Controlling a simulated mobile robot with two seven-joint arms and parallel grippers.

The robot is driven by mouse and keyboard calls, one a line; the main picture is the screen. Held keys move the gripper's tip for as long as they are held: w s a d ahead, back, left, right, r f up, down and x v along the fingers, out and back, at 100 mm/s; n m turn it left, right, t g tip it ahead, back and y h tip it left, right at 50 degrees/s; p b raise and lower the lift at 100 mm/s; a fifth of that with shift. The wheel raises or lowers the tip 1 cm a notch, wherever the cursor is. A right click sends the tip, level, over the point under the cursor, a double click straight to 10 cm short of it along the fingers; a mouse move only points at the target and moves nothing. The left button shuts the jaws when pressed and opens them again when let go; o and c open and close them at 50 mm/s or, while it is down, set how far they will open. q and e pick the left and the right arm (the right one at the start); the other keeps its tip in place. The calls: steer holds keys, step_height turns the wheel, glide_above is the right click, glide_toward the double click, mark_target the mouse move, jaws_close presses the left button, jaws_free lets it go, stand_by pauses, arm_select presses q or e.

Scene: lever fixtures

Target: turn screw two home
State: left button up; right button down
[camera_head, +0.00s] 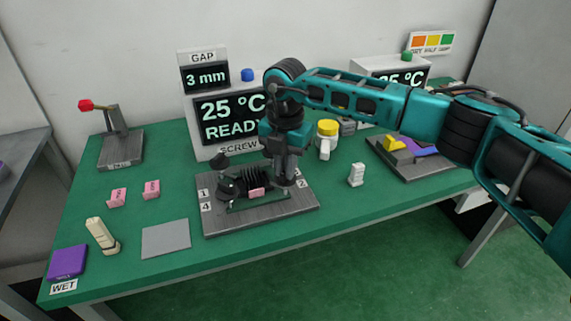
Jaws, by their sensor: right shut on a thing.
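A grey fixture plate (222,227) lies on the green table with number labels, among them 1, 2 and 4. My right gripper (284,182) points down at the plate's right side, beside the label 2 (301,184). It is shut on screw two, which the fingers mostly hide. A black finned block (254,178) with a pink piece (257,192) sits mid-plate. A black knob (227,188) stands near labels 1 and 4. My left gripper is not in view.
A display (230,118) behind the plate reads 25 °C READY; the one above reads GAP 3 mm. A red-tipped lever (115,120), pink blocks (117,197), a grey pad (166,239) and a purple pad (68,261) are left. A white block (356,174) is right.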

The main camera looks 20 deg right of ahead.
steer(key=c, duration=1.2)
jaws_free()
steer(key=shift+o, duration=0.2)
step_height(320, 180, up, 13)
